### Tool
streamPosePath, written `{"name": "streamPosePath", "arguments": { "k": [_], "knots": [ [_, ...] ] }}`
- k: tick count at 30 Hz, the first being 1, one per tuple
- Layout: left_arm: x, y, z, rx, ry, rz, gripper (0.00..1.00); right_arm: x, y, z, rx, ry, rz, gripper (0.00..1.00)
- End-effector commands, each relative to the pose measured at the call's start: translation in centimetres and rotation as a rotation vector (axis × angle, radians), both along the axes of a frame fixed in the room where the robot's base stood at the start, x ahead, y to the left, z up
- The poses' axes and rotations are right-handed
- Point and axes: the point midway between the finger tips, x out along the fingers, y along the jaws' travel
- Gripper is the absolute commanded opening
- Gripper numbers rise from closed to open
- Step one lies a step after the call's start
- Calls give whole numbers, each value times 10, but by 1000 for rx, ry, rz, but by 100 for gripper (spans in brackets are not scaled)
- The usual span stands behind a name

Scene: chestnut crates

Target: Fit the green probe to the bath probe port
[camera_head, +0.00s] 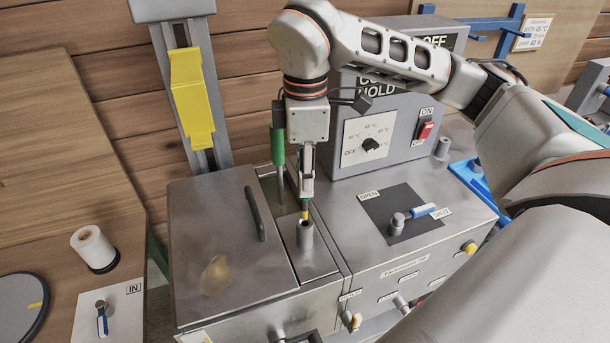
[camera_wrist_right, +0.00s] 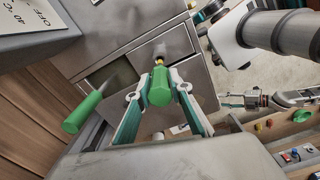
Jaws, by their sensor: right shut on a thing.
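The bath probe port is an upright metal tube (camera_head: 305,238) on the narrow strip of the bath's top, right of its lid. My right gripper (camera_head: 305,180) is above it, pointing down. In the right wrist view its fingers (camera_wrist_right: 159,85) are shut on the green probe (camera_wrist_right: 159,90), gripping the green handle from both sides. The probe's yellow part (camera_head: 304,214) shows just above the port's mouth. I cannot tell whether its tip is inside the port. My left gripper (camera_wrist_right: 234,101) appears small in the right wrist view; its opening is unclear.
A second green handle (camera_head: 278,145) stands over the bath opening, just left of my right gripper; it also shows in the wrist view (camera_wrist_right: 83,112). The bath lid (camera_head: 215,245) has a dark handle. The control box (camera_head: 405,115) stands close behind. A blue lever (camera_head: 424,210) lies right.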

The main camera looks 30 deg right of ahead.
Motion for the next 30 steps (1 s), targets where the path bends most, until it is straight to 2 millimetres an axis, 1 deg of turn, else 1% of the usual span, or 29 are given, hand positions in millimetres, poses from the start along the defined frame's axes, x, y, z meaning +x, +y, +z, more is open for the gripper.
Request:
{"name": "streamPosePath", "arguments": {
  "k": [30],
  "knots": [
    [-3, 0, -20, 0, 10, 0, 40, 0, 0, -22, 0, 0, 0, 0]
  ]
}}
